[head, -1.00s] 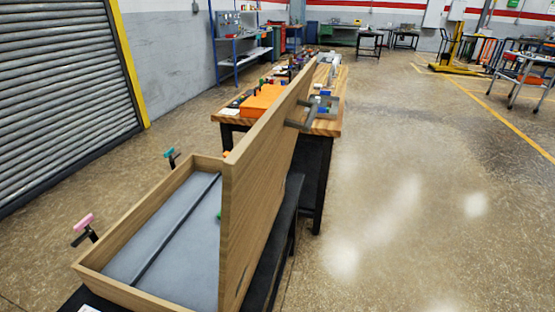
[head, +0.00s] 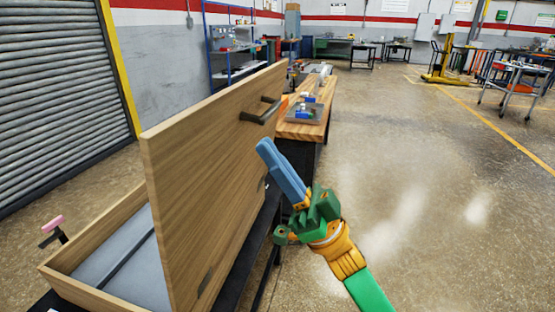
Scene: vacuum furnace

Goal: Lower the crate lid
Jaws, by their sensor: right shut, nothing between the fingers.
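The wooden crate (head: 62,262) stands open at the lower left, with a grey floor inside and a dark strip along it. Its lid (head: 205,170) stands up steeply along the crate's right side and hides much of the inside. A dark bar handle (head: 262,110) sticks out of the lid's right face near its far upper corner. My right gripper (head: 268,150), with blue fingers, is shut and empty. In the picture it lies just below the handle and to the right of the lid; I see no clear contact. My left gripper is out of view.
A dark bench (head: 255,250) carries the crate. A wooden workbench (head: 300,131) with small parts stands beyond it. A pink-handled clamp (head: 52,226) is at the crate's left. The floor (head: 420,200) on the right is clear.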

